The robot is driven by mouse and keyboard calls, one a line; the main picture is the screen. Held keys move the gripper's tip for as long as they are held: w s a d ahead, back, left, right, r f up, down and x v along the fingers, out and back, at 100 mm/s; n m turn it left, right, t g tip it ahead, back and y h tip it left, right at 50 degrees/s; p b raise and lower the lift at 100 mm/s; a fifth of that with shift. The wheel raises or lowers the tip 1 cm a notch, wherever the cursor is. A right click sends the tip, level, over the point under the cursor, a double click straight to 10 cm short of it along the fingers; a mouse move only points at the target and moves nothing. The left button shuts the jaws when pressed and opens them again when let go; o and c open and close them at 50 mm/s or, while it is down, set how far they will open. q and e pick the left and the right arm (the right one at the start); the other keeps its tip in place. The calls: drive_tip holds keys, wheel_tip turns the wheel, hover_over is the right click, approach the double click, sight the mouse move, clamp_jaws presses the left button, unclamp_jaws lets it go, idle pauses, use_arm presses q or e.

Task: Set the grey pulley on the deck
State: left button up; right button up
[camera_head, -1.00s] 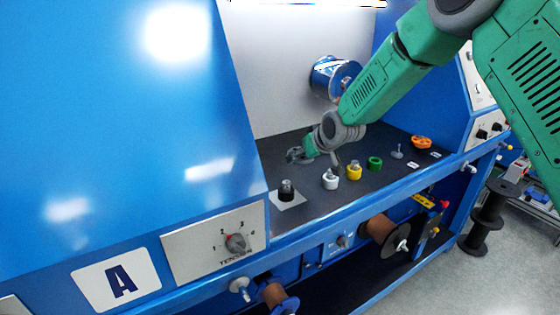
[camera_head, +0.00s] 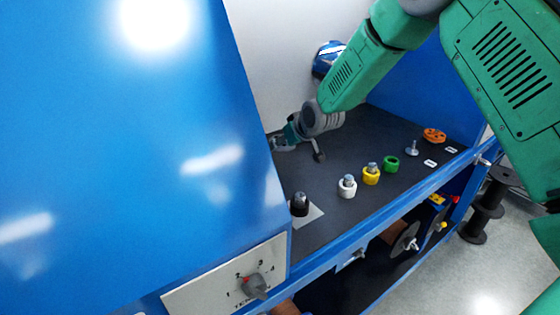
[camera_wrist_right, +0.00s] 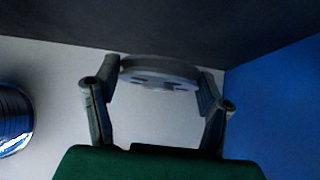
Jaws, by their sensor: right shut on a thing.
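The grey pulley (camera_wrist_right: 160,72) is a round spoked disc in the right wrist view, held between the two fingers of my right gripper (camera_wrist_right: 160,88). In the head view my right gripper (camera_head: 283,143) is over the back left of the dark deck (camera_head: 330,210), close to the blue front panel. The pulley is hard to make out there, and I cannot tell its height above the deck. My left gripper is not in view.
On the deck stand black (camera_head: 300,203), white (camera_head: 347,187), yellow (camera_head: 371,174) and green (camera_head: 390,164) pulleys, a bare metal post (camera_head: 411,148) and an orange pulley (camera_head: 434,135). A blue panel (camera_head: 130,150) bounds the left; a blue spool (camera_head: 328,58) is on the back wall.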

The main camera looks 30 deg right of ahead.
sight(282, 167)
drive_tip(key=f, duration=0.4)
drive_tip(key=shift+s, duration=0.25)
drive_tip(key=shift+f, duration=1.9)
drive_tip(key=o, duration=1.4)
drive_tip(key=v, duration=1.2)
drive_tip(key=shift+f, duration=0.1)
